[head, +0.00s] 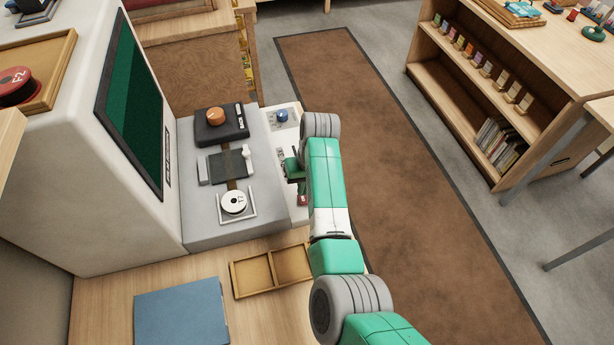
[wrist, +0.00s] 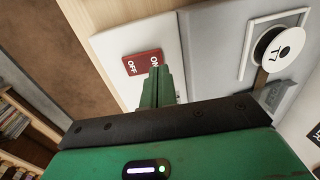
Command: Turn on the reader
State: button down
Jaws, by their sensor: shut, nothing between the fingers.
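The reader (head: 80,130) is a large white machine with a dark green screen (head: 137,110) facing its grey deck. A red rocker switch (head: 303,199), marked OFF and ON, is on the white panel at the deck's right; it shows larger in the wrist view (wrist: 138,64). My gripper (head: 291,173) is over this panel, partly hidden by my arm. In the wrist view my gripper (wrist: 155,72) is shut and empty, its fingertips overlapping the ON end of the switch. I cannot tell whether they touch it.
A white reel marked T7 (head: 233,203) sits on the deck, below a dark block with an orange knob (head: 215,116). A blue knob (head: 281,116) is on the same panel as the switch. A wooden tray (head: 272,272) and blue folder (head: 182,312) lie in front.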

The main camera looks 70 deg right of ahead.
aim_at(299, 199)
jog(key=shift+w+a+f, duration=0.15)
jog(key=shift+f, duration=1.2)
jog(key=shift+w+a+f+g+h, duration=0.2)
jog(key=shift+f+g+h, duration=0.1)
jog(key=shift+g, duration=0.1)
jog(key=shift+s+d+r+p, duration=0.3)
jog(key=shift+s+d+p, duration=0.1)
jog(key=shift+s+d, duration=0.2)
notch_tip(299, 199, up, 14)
jog(key=w+a+p, duration=0.1)
jog(key=w+p, duration=0.1)
jog(key=p, duration=0.4)
jog(key=shift+a, duration=0.3)
jog(key=shift+f, duration=0.1)
